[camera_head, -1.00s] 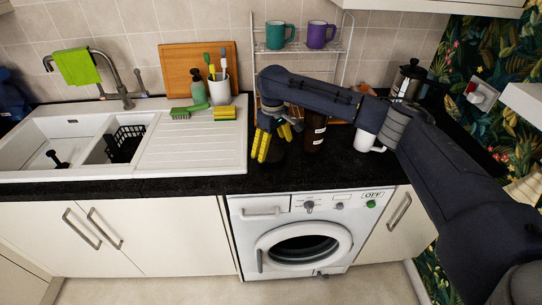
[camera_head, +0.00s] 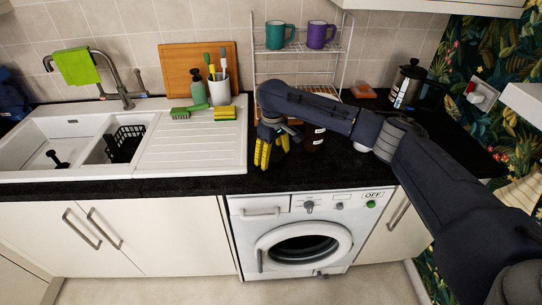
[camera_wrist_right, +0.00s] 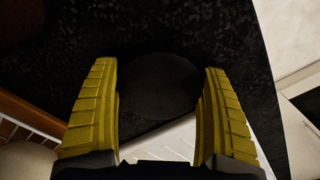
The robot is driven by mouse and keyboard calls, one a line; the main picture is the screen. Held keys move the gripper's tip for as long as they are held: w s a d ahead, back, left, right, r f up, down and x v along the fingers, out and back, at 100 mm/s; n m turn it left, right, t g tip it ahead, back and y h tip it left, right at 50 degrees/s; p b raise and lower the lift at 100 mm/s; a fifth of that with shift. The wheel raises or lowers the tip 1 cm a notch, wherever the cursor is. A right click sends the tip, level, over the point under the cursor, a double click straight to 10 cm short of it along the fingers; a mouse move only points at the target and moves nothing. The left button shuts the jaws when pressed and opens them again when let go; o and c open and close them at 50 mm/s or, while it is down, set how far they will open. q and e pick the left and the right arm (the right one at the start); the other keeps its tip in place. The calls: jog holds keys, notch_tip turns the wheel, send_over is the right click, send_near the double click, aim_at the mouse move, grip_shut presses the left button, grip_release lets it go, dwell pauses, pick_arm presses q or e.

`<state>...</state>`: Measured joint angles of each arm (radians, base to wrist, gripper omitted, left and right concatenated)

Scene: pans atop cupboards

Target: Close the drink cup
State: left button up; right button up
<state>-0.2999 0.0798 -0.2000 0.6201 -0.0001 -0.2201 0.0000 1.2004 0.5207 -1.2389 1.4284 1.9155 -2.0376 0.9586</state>
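A dark brown cup (camera_head: 314,139) with a white label stands upright on the black counter, its upper part partly covered by my right arm in the head view. My right gripper (camera_head: 275,156) has yellow fingers pointing down, just left of the cup. In the right wrist view the gripper (camera_wrist_right: 160,72) is open, with its fingers spread either side of a dark round disc (camera_wrist_right: 158,86), which looks like a lid. I cannot tell whether the fingers touch the disc. My left gripper is not in view.
A white drainer (camera_head: 205,150) with a sink lies left of the gripper. A wire rack (camera_head: 296,48) with two mugs stands behind. A white mug (camera_head: 362,147) is mostly hidden by my arm. A coffee press (camera_head: 408,84) stands at the back right. A washing machine (camera_head: 300,235) is below.

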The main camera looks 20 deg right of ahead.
aim_at(272, 154)
jog(key=c, duration=0.3)
jog(key=shift+c, duration=0.2)
notch_tip(272, 154, up, 20)
dwell(0.6)
